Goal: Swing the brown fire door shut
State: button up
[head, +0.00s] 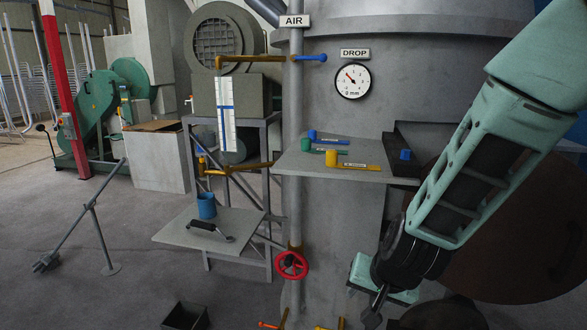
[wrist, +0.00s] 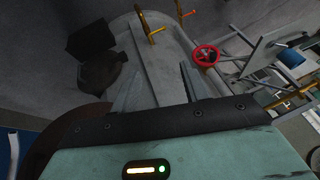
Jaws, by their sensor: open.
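The brown fire door (head: 520,245) is a large, dark brown round plate at the right in the head view. My arm crosses in front of its left part. A brown edge, apparently the same door, shows at the lower left in the wrist view (wrist: 48,143). My gripper (head: 374,306) points down, left of the door in the head picture. In the wrist view its two fingers (wrist: 160,88) stand apart with nothing between them. I cannot tell whether any part of it touches the door. The door's hinge and latch are not clear.
A red handwheel (head: 291,265) and yellow-orange handles (wrist: 155,33) sit lower. Open floor (head: 130,235) is at the left.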

jog(key=s+a+r+n+g+y, duration=0.1)
jog(key=s+a+r+n+g, duration=0.1)
jog(key=s, duration=0.5)
jog(key=s+a+r+n+g, duration=0.2)
jog(key=s+r+n, duration=0.3)
jog(key=s, duration=0.3)
jog(key=shift+s+a+r+n+y+p, duration=0.15)
jog(key=shift+s+a+n+y+p, duration=0.15)
jog(key=shift+a+y, duration=0.1)
jog(key=s+d+n, duration=0.1)
jog(key=s, duration=0.1)
jog(key=s+d+r+n+h, duration=0.1)
jog(key=s, duration=0.1)
jog(key=s+d+r+n+g+h, duration=0.1)
jog(key=s, duration=0.1)
jog(key=shift+s+d+n, duration=0.3)
jog(key=shift+s+d, duration=0.05)
jog(key=shift+c, duration=0.8)
jog(key=shift+s+d+h, duration=0.3)
